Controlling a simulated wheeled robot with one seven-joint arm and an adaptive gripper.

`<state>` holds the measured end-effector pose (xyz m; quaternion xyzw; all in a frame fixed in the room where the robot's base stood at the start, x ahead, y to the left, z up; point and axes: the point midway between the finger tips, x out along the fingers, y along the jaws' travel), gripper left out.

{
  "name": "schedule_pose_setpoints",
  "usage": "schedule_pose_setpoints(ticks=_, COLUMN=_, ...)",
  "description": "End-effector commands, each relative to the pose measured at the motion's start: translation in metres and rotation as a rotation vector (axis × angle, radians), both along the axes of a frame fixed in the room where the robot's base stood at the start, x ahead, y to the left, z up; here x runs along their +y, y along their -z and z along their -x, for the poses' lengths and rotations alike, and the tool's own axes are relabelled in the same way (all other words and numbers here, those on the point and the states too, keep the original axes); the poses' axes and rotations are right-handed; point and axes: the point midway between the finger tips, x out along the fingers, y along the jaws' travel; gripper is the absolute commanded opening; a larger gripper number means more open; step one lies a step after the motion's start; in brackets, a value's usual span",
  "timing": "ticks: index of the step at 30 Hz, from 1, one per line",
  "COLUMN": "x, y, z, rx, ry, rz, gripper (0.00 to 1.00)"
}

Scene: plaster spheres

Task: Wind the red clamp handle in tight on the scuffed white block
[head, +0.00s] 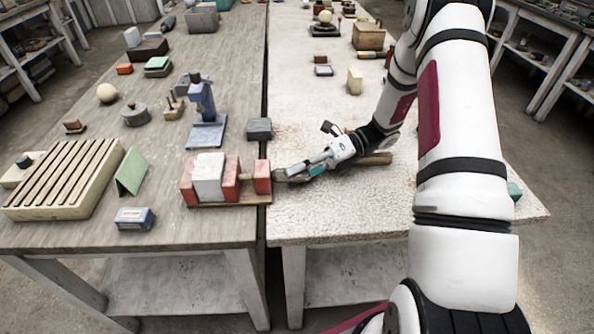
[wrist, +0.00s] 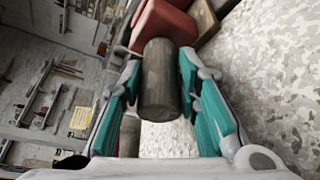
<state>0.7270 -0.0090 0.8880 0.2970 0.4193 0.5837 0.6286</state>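The scuffed white block (head: 208,178) stands between the red blocks of the clamp (head: 262,177) on a brown board. It appears close against the red jaws on both sides, but small gaps cannot be made out. The clamp's handle is a dark grey-brown cylinder (wrist: 160,88), end-on to the wrist camera, with a red block behind it. My gripper (head: 284,175) is at the clamp's right side. In the wrist view, its teal fingers (wrist: 160,80) are open around the handle, with a narrow gap at the left finger. The head view mostly hides the handle.
A blue-and-white box (head: 134,219), a green folded card (head: 131,172) and a slatted tray (head: 62,180) lie left of the clamp. A dark grey block (head: 258,129) and a blue stand (head: 205,120) are behind it. The pale tabletop (head: 330,215) in front of my gripper is clear.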

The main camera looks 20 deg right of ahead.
Motion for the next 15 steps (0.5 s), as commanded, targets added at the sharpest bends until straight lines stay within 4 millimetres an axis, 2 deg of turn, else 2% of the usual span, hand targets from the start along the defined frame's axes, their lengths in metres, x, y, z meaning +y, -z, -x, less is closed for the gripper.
schedule_pose_setpoints(ticks=1, x=-0.0003, y=0.0001, z=-0.0002, rx=0.0, ry=0.001, rz=0.0, gripper=0.44)
schedule_pose_setpoints(ticks=2, x=-0.0003, y=0.0, z=-0.0001, rx=0.0, ry=0.0, rz=0.001, gripper=0.49)
schedule_pose_setpoints(ticks=15, x=-0.0002, y=0.0002, z=0.0002, rx=-0.002, ry=0.001, rz=0.002, gripper=0.49)
